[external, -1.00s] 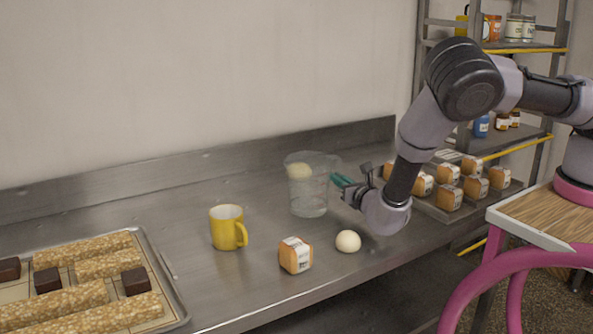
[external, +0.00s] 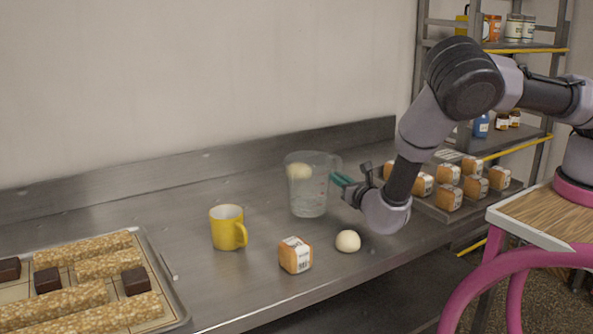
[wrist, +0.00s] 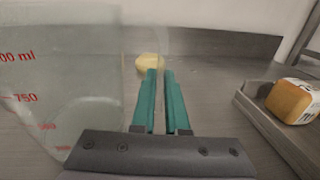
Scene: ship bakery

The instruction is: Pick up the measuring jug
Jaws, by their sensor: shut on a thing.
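The measuring jug (external: 308,195) is clear, with red markings, and stands upright on the steel counter. It fills the left of the wrist view (wrist: 60,90), where its red scale shows. My gripper (external: 338,179) is at the jug's right side, where the handle is. Its green fingers (wrist: 160,72) are nearly together, shut on the clear handle, which is hard to make out between them. The jug's base looks to be on the counter.
A pale dough ball (wrist: 150,65) lies behind the jug. Another dough ball (external: 348,241), a wrapped loaf (external: 296,255) and a yellow mug (external: 227,229) stand in front. A tray of loaves (external: 430,208) is at right, a tray of bars (external: 180,300) at left.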

